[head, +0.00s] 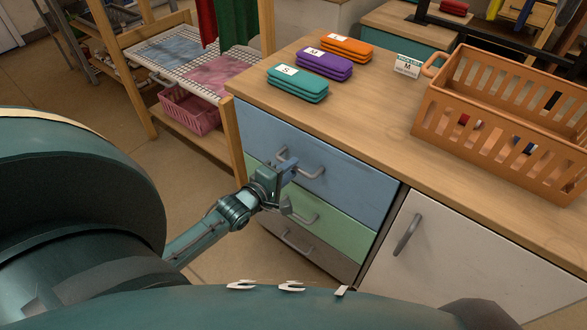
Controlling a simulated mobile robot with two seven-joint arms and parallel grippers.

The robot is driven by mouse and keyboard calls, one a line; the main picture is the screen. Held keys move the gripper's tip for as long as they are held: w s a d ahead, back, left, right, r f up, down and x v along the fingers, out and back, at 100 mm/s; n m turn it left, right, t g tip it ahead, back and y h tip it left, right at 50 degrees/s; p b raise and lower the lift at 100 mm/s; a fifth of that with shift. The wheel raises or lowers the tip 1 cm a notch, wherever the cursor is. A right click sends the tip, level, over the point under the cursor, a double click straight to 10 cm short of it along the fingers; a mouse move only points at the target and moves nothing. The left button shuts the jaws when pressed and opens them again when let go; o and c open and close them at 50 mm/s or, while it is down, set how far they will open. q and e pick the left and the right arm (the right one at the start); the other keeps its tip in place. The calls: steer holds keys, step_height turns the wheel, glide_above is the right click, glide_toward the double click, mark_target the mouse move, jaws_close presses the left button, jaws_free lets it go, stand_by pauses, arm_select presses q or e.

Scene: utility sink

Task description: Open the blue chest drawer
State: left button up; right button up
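The blue drawer (350,185) is the top one in a chest under a wooden counter. Its front looks flush with the chest, so it appears closed. Its grey bar handle (312,171) runs across the front. My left gripper (289,167) is at the left part of this handle and overlaps it in the head view. The fingers are small and partly hidden, so I cannot tell whether they are open, shut or touching the bar. My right gripper is not in view.
A green drawer (335,225) and a brown drawer (325,258) lie below, with a white cupboard door (450,260) to the right. Folded cloth stacks (298,83) and an orange basket (482,137) sit on the counter. A wooden drying rack (236,130) stands left of the chest.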

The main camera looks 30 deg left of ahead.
arm_select(q)
steer(key=shift+x, duration=1.1)
jaws_close()
